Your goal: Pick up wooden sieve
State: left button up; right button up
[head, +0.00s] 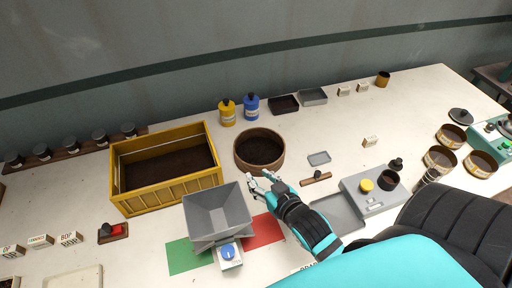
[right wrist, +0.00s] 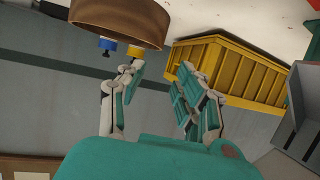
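The wooden sieve (head: 240,162) is a round brown rim with a dark, soil-like inside, on the white table just right of the yellow crate. Its brown side also shows at the top of the right wrist view (right wrist: 118,22). My right gripper (head: 259,178) is at the near side of the sieve, close to its rim. In the right wrist view its fingers (right wrist: 160,72) are spread with nothing between them. Whether a fingertip touches the rim I cannot tell. My left gripper is not in view.
A yellow crate (head: 165,192) stands left of the sieve, and a grey hopper (head: 218,212) in front. Yellow (head: 227,113) and blue (head: 252,107) bottles stand behind. Smaller round wooden-rimmed pieces (head: 481,164) lie far right. The table is clear just right of the sieve.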

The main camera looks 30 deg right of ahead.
send_near(238, 157)
jog(key=shift+p+x, duration=0.4)
jog(key=shift+x, duration=0.6)
jog(key=x, duration=0.3)
jog(key=shift+w+d+f, duration=0.15)
jog(key=shift+f, duration=0.05)
jog(key=shift+w+f, duration=0.1)
jog(key=shift+w, duration=0.25)
jog(key=x, duration=0.4)
jog(key=shift+p, duration=0.35)
jog(key=shift+w+f, duration=0.25)
jog(key=shift+w, duration=0.1)
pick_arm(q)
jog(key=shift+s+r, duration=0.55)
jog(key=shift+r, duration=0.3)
pick_arm(e)
jog(key=shift+s, duration=0.1)
grip_shut()
jog(key=shift+r, duration=0.15)
